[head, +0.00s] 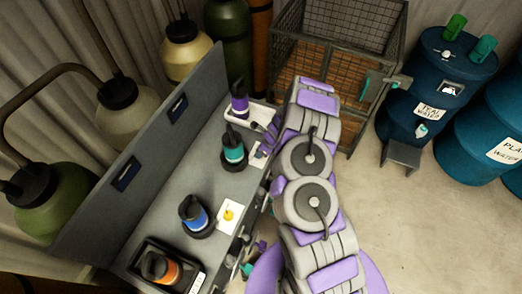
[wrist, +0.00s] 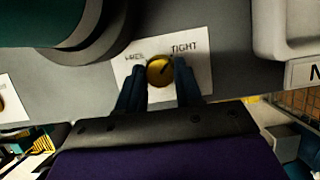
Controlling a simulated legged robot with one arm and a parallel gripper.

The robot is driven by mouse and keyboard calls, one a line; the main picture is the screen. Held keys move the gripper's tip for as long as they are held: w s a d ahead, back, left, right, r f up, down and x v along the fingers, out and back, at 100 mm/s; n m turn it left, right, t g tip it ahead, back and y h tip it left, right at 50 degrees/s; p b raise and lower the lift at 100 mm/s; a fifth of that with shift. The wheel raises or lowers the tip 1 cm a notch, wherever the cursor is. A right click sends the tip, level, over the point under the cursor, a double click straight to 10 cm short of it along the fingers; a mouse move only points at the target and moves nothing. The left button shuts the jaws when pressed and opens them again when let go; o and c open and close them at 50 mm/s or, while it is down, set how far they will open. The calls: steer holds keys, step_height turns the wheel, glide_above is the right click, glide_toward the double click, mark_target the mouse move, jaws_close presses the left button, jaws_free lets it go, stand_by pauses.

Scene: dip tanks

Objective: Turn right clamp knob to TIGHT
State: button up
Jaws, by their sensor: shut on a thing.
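The right clamp knob (wrist: 158,70) is round and yellow, on a white label plate (wrist: 192,63) on the grey panel. Its dark pointer line slants up and to the right, toward the word TIGHT; the word at left is hard to read. My gripper (wrist: 159,84) is shut on the knob, one dark finger on each side. In the head view my arm hides this knob. Another yellow knob (head: 229,215) sits on its own white plate, nearer the blue-banded bottle.
The grey bench (head: 178,182) carries bottles banded purple (head: 239,105), teal (head: 233,152), blue (head: 194,215) and orange (head: 160,268). A wire cage (head: 340,45) stands behind, and blue drums (head: 425,85) stand at right. The floor (head: 430,220) at right is clear.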

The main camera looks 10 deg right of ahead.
steer(key=shift+w+r, duration=0.1)
steer(key=shift+w, duration=0.05)
steer(key=o, duration=1)
steer(key=p+v, duration=0.2)
steer(key=v, duration=1.5)
steer(key=shift+a+r, duration=0.1)
